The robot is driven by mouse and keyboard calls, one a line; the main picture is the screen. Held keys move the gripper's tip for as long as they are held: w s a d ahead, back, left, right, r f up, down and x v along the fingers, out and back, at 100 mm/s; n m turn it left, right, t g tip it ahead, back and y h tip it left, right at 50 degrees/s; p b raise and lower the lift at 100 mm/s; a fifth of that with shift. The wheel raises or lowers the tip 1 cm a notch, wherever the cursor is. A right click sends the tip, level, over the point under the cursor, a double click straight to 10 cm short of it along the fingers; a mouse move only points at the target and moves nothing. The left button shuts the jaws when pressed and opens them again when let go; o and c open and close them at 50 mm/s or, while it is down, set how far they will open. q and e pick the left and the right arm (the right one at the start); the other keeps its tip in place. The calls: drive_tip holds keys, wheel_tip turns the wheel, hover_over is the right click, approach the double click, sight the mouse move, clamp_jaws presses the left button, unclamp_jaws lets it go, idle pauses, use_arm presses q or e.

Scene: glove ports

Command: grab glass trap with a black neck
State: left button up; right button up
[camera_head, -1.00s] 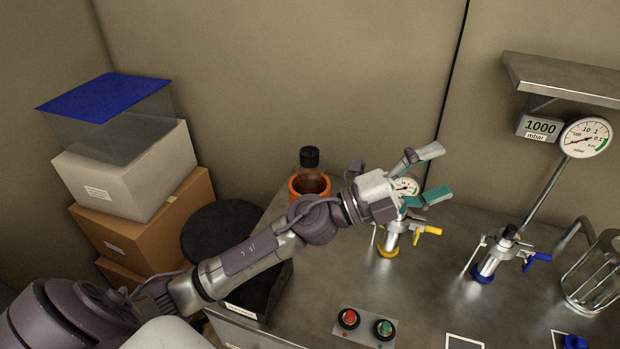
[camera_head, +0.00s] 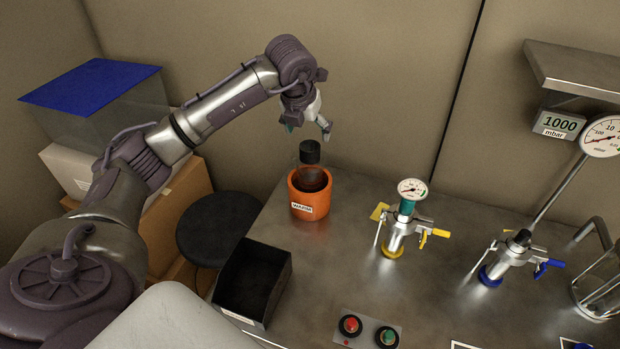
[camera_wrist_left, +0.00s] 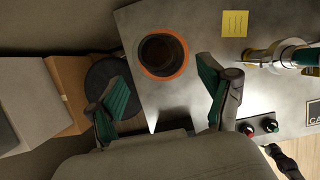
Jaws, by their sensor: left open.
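The glass trap (camera_head: 311,174) with its black neck (camera_head: 310,151) stands upright in an orange holder (camera_head: 310,205) labelled WARM. The holder is at the left end of the metal bench. In the left wrist view the round dark trap (camera_wrist_left: 162,52) shows inside the orange rim, beyond the fingers. My left gripper (camera_head: 307,126) is open and empty, pointing down just above the black neck, apart from it. Its two green-padded fingers are spread wide in the left wrist view (camera_wrist_left: 165,95). My right gripper does not clearly show.
A black open box (camera_head: 278,290) sits at the bench's front left, beside a round black stool (camera_head: 215,230). A yellow-ringed valve with a gauge (camera_head: 402,230) and a blue-ringed valve (camera_head: 508,255) stand to the right. Red and green buttons (camera_head: 370,330) are in front. Boxes are stacked left.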

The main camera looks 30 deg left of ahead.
sight(310, 149)
use_arm(q)
drive_tip(key=x, duration=0.4)
drive_tip(key=shift+w+f+p, duration=0.1)
drive_tip(key=shift+f+p, duration=0.05)
drive_tip(key=shift+p, duration=0.15)
drive_tip(key=x, duration=0.1)
drive_tip(key=p+x, duration=0.1)
drive_tip(key=x, duration=0.2)
drive_tip(key=shift+a+f+p, duration=0.1)
drive_tip(key=shift+a+p, duration=0.25)
drive_tip(key=shift+w+f, duration=0.1)
drive_tip(key=shift+f, duration=0.35)
drive_tip(key=shift+r, duration=0.1)
clamp_jaws()
